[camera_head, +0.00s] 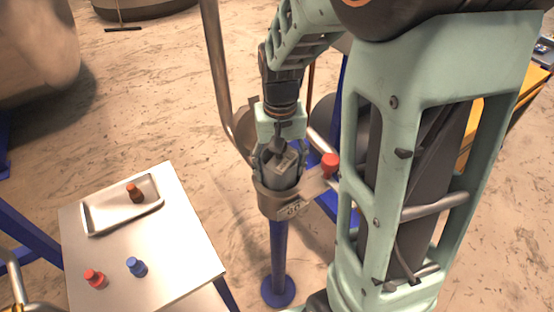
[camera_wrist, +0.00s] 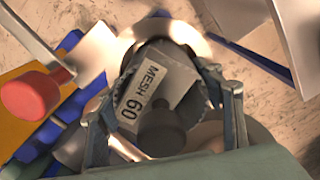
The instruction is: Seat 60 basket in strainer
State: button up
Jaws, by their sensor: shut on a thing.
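The 60 basket (camera_wrist: 165,88) is a grey piece with a white "MESH 60" label and a dark round knob, filling the middle of the wrist view. My gripper (camera_head: 279,168) is shut on it, with a finger on either side. The strainer (camera_head: 281,207) is a grey-brown round housing on a blue post in the head view. The basket is over the strainer's mouth, and the front rim seems to cover its lower end. The wrist view shows it tilted in the picture, with part of a shiny round rim behind it. How deep it sits cannot be told.
A red knob (camera_head: 330,160) sticks out at the strainer's right and shows large in the wrist view (camera_wrist: 36,95). A table (camera_head: 190,255) at left holds a metal tray (camera_head: 100,227) with an orange-brown piece (camera_head: 135,192), plus red (camera_head: 94,278) and blue (camera_head: 137,266) pieces. A pipe stands behind the strainer.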

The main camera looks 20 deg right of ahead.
jog(key=shift+s+f, duration=0.1)
jog(key=shift+f, duration=0.05)
jog(key=o, duration=1.4)
jog(key=shift+f, duration=0.1)
jog(key=shift+o, duration=0.2)
notch_tip(320, 180, up, 13)
jog(key=shift+r+p, duration=0.2)
jog(key=shift+p, duration=0.55)
